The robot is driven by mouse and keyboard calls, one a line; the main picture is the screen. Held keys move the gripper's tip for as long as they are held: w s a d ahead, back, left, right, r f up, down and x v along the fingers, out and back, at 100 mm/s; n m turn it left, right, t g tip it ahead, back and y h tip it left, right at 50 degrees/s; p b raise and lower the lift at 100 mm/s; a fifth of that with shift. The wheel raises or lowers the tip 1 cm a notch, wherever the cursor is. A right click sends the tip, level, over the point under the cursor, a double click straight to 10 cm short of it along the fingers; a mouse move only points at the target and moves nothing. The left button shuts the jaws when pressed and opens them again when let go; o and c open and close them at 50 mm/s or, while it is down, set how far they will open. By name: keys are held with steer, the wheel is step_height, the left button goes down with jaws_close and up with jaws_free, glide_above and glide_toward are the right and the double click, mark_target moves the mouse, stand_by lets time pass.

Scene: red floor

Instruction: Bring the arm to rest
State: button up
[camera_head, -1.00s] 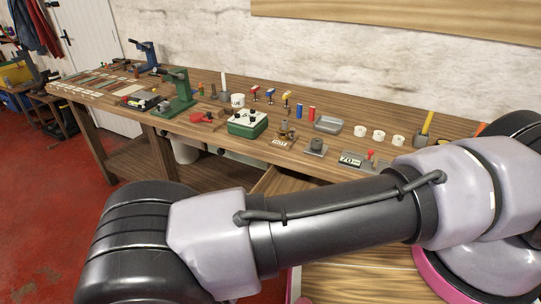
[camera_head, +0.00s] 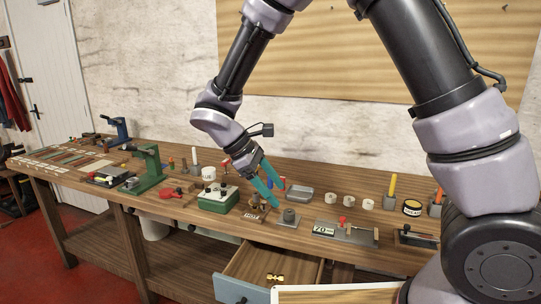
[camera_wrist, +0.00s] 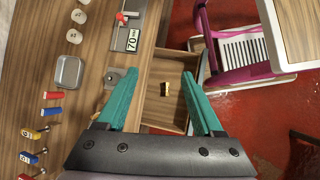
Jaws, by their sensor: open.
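My gripper (camera_head: 267,187) has teal fingers and hangs over the front part of the workbench (camera_head: 170,213). Its fingers are spread apart with nothing between them in the wrist view (camera_wrist: 163,95). My arm arches up from the lower right and comes down to the gripper in the head view. Below the fingers, an open drawer (camera_head: 240,268) holds a small brass-coloured piece (camera_head: 275,278), which also shows in the wrist view (camera_wrist: 165,89). I cannot tell the exact height of the fingertips above the bench.
A green box with knobs (camera_head: 217,199), a grey block with a round top (camera_head: 289,218) and a grey tray (camera_head: 299,193) stand close to the gripper. A display marked 70 (camera_head: 340,232) sits to the right. A pink-framed object (camera_wrist: 235,50) stands on the red floor.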

steer(key=d+r+m+y, duration=0.6)
steer(key=d+r+m, duration=0.3)
steer(key=d+r, duration=0.4)
steer(key=s+d+r+m+t+y, duration=0.3)
steer(key=s+d+r+m+t, duration=0.3)
steer(key=d+r+m, duration=0.3)
steer(key=shift+d+r+m+t, duration=0.3)
steer(key=shift+d+r+m, duration=0.15)
steer(key=shift+d, duration=0.6)
steer(key=shift+c, duration=0.3)
